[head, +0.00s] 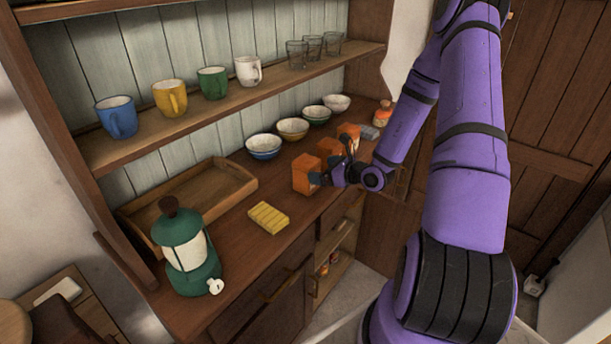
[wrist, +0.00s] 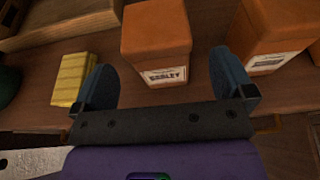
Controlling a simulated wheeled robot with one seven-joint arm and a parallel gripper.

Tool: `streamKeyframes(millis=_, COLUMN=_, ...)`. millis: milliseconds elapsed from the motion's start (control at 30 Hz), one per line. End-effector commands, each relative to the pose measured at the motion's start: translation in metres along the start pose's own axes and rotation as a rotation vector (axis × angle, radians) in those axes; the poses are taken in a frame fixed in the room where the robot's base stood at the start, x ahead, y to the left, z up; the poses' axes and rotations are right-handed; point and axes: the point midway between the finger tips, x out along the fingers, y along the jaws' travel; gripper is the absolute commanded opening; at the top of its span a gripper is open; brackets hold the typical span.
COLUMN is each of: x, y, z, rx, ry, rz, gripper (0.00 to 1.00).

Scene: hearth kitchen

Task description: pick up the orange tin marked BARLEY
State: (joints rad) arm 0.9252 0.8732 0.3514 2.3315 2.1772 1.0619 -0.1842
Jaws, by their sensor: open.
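The orange tin marked BARLEY (wrist: 157,45) stands upright on the wooden counter, its label facing me in the wrist view. In the head view it is the nearest of the orange tins (head: 305,174). My gripper (wrist: 168,82) is open, with one finger to the left of the BARLEY tin and the other to its right, between it and a neighbouring orange tin (wrist: 272,35). The tin is in front of the fingers, and I see no contact. In the head view my gripper (head: 326,178) is beside the tins and partly hides them.
A yellow ribbed block (wrist: 73,78) lies left of the BARLEY tin. More orange tins (head: 328,148) stand behind it in a row. Several bowls (head: 263,147) line the back, and a wooden tray (head: 190,205) and green lantern-like dispenser (head: 186,252) stand left. A mug shelf hangs above.

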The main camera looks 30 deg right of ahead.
Motion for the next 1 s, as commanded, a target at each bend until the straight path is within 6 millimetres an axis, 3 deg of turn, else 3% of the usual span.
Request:
streamKeyframes(millis=267, x=0.015, y=0.001, z=0.000, rx=-0.001, ry=-0.001, rz=0.001, gripper=1.00)
streamKeyframes(millis=600, x=0.058, y=0.003, z=-0.001, rx=-0.001, ry=-0.001, rz=0.001, gripper=1.00)
streamKeyframes(millis=833, x=0.060, y=0.002, z=0.000, rx=-0.001, ry=-0.001, rz=0.000, gripper=1.00)
streamKeyframes(millis=867, x=0.060, y=0.002, z=0.000, rx=-0.001, ry=-0.001, rz=0.000, gripper=0.98)
streamKeyframes(millis=1000, x=0.060, y=0.002, z=0.000, rx=-0.001, ry=0.000, rz=0.000, gripper=0.66)
